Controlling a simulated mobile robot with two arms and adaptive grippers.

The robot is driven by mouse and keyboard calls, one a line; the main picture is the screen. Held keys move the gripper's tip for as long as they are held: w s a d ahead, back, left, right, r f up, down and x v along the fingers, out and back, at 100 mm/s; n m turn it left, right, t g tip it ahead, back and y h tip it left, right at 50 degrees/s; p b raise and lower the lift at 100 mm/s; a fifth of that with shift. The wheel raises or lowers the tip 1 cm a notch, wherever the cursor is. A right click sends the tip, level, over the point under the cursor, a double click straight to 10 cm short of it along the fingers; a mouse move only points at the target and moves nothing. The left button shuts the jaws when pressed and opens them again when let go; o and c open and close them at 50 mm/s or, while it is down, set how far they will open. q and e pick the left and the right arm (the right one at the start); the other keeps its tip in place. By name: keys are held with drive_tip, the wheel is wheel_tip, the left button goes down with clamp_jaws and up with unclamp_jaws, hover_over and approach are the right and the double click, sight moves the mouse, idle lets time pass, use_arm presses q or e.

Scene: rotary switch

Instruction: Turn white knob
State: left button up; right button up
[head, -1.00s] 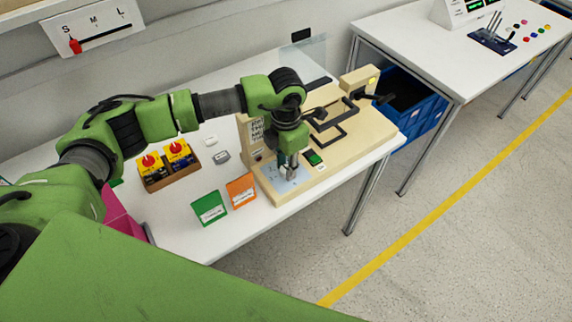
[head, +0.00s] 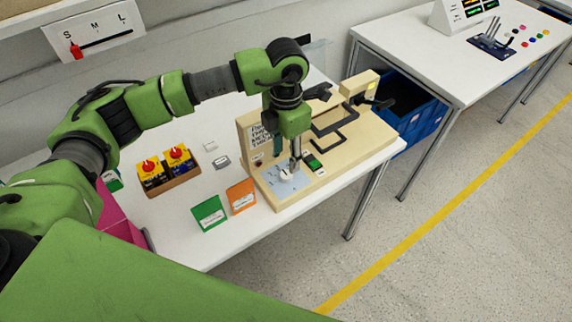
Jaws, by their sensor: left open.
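The white knob (head: 286,175) sits on a light blue plate (head: 272,181) on the wooden board (head: 290,202) at the near end of the white table. My left gripper (head: 294,165) points down just above and beside the knob, at its upper right in the head view. The gripper is open and small in view; its fingertips partly overlap the knob's edge, and I cannot tell whether they touch it. My right gripper is not in view.
An upright wooden panel (head: 250,137) stands close behind the gripper. A green switch (head: 312,162) and black bent handles (head: 335,130) are to the right.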

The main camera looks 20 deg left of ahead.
use_arm(q)
drive_tip(key=shift+r, duration=2.35)
